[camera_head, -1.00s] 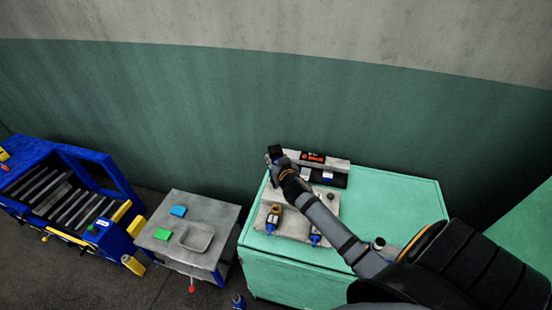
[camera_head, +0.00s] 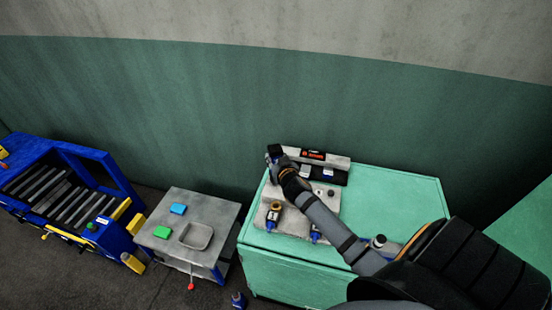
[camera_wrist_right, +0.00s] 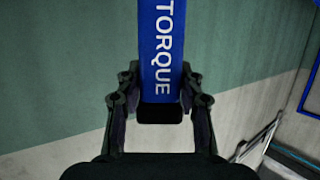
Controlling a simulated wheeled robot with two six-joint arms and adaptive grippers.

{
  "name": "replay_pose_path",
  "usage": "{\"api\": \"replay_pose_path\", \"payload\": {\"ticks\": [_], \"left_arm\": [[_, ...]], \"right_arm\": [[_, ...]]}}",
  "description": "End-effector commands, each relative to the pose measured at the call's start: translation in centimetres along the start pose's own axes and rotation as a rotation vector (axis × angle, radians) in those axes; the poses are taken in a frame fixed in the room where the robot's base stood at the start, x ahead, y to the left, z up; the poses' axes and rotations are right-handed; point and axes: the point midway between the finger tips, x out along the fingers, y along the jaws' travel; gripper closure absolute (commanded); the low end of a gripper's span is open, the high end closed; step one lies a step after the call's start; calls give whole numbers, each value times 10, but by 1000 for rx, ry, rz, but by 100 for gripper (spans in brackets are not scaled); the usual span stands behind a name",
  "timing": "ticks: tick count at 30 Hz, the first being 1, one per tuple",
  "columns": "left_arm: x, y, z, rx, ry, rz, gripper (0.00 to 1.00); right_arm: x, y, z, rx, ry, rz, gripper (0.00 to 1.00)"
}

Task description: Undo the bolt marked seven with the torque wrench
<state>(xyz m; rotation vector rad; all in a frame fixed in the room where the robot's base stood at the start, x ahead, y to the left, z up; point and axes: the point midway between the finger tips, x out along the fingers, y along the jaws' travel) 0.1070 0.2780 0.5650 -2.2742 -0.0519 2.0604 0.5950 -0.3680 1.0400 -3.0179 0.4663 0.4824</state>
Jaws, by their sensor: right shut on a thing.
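The torque wrench (camera_wrist_right: 162,48) is a blue bar with white TORQUE lettering and a dark end in the right wrist view. My right gripper (camera_wrist_right: 160,103) is shut on its lower end, with a finger on each side. In the head view my right gripper (camera_head: 275,152) is over the back left of the mint-green cabinet, beside a grey fixture (camera_head: 268,190). The wrench cannot be made out there. No bolt with a readable seven shows. My left gripper is out of view.
The mint-green cabinet (camera_head: 410,195) has a clear top at its back right. A small dark-topped item (camera_head: 379,241) stands near my forearm. A grey table (camera_head: 215,212) holds a blue block (camera_head: 178,209), a green block (camera_head: 161,232) and a tray (camera_head: 184,239). A blue roller machine (camera_head: 85,155) stands left.

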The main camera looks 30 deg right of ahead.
Motion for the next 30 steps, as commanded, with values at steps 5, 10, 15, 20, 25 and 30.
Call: {"api": "replay_pose_path", "payload": {"ticks": [5, 10, 15, 20, 25, 30], "left_arm": [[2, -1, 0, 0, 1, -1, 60], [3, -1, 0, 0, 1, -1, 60], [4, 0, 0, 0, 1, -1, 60], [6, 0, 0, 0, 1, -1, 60], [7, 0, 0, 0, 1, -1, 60], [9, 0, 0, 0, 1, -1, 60]], "right_arm": [[1, -1, -1, 0, 7, -3, 100], [1, -1, 0, 0, 7, -3, 100], [2, -1, 2, 0, 7, -3, 100], [2, -1, 4, 0, 7, -3, 100], [3, -1, 5, 0, 7, -3, 100], [3, -1, 7, 0, 7, -3, 100]]}}
